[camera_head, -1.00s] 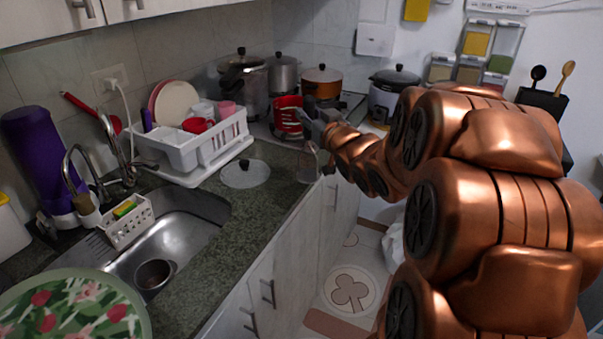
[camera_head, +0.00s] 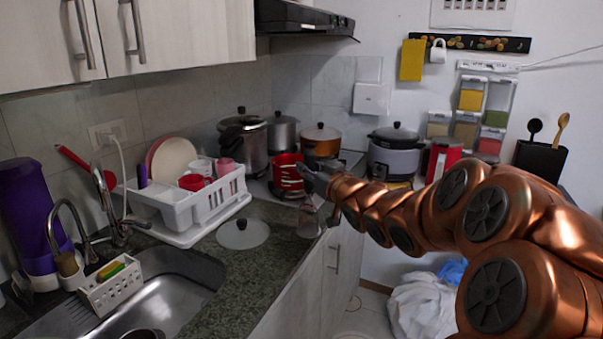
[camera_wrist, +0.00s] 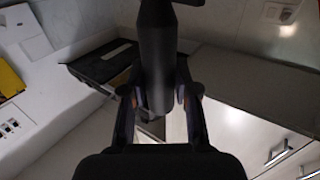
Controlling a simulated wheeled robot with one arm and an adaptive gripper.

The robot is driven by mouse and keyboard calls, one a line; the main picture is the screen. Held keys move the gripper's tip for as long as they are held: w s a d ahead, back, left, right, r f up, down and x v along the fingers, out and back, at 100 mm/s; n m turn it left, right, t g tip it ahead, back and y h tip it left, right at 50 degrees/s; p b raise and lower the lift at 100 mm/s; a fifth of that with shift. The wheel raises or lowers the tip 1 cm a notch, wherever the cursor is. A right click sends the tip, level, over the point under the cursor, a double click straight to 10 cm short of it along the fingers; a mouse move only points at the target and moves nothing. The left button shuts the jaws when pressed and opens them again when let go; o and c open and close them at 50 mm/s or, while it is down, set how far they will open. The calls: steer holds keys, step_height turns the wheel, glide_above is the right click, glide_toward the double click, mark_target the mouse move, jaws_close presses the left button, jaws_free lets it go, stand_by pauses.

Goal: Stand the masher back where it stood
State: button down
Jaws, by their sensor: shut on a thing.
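In the wrist view a dark, smooth cylindrical handle, apparently the masher's (camera_wrist: 156,45), stands between the two fingers of my gripper (camera_wrist: 158,90). The fingers are shut on it from both sides. In the head view my gripper (camera_head: 316,182) is over the counter's right edge, in front of the stove. A small pale metallic shape (camera_head: 309,218) hangs or stands just below it, seemingly the masher's lower end. I cannot tell whether it touches the counter. The handle is mostly hidden in the head view.
A red pot (camera_head: 287,173) is close behind my gripper, with other pots beyond. A glass lid (camera_head: 243,234) lies on the counter to the left, before a white dish rack (camera_head: 187,213). A black utensil holder (camera_head: 540,160) with two spoons stands at the right.

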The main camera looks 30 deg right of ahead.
steer(key=w+d+f+p, duration=0.2)
steer(key=w+d+f, duration=0.2)
steer(key=w, duration=0.5)
steer(key=shift+w+d+f, duration=0.2)
steer(key=shift+w, duration=0.05)
steer(key=shift+f, duration=0.15)
steer(key=c, duration=0.9)
jaws_free()
steer(key=s, duration=0.4)
steer(key=s+b, duration=0.1)
steer(key=s, duration=0.3)
steer(key=s+b, duration=0.1)
steer(key=s, duration=0.3)
steer(key=shift+a, duration=0.35)
